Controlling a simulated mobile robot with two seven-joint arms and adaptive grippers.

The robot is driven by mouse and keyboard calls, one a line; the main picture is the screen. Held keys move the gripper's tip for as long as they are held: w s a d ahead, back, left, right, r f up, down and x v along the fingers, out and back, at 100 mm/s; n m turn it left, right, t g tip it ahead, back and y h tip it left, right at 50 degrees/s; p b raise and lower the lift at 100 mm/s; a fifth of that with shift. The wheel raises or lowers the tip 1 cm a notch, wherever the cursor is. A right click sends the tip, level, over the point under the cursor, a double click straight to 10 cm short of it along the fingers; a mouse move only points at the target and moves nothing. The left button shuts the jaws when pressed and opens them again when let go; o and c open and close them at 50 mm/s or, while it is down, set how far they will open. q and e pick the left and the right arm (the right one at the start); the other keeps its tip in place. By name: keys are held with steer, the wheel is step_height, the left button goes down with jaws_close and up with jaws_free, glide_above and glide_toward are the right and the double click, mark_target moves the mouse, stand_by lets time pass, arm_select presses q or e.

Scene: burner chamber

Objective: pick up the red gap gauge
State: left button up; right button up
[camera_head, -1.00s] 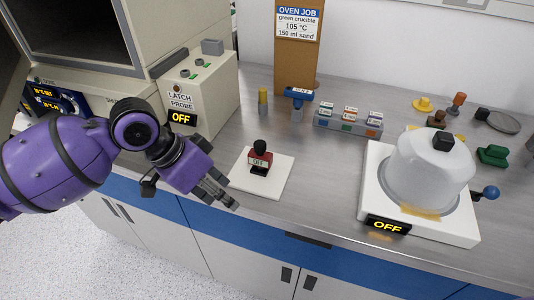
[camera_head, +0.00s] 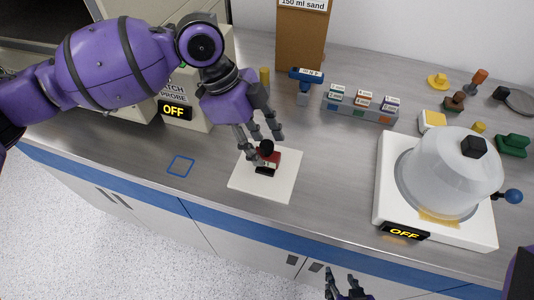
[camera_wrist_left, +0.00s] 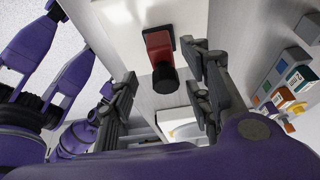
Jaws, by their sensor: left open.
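The red gap gauge (camera_head: 268,165) is a small red block with a black knob, upright on a white square pad (camera_head: 246,181). My left gripper (camera_head: 265,150) is open above the gauge, and its fingers partly cover the gauge in the head view. In the left wrist view the red gauge (camera_wrist_left: 158,46) with its black knob lies ahead between the two spread fingers (camera_wrist_left: 160,97), with no visible hold on it. My right gripper (camera_head: 347,287) shows only partly at the bottom edge of the head view, away from the gauge.
A white hotplate unit (camera_head: 384,200) with a clear dome (camera_head: 450,175) stands to the right. Behind are a blue-topped post (camera_head: 305,77) and a rack of labelled blocks (camera_head: 360,108). A latch probe box (camera_head: 190,120) stands left. The counter around the blue outlined square (camera_head: 181,166) is clear.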

mark_target(267, 155)
arm_select(q)
steer(key=x, duration=0.4)
steer(key=shift+w+f, duration=0.25)
steer(key=shift+f, duration=0.05)
steer(key=shift+c, duration=0.2)
jaws_close()
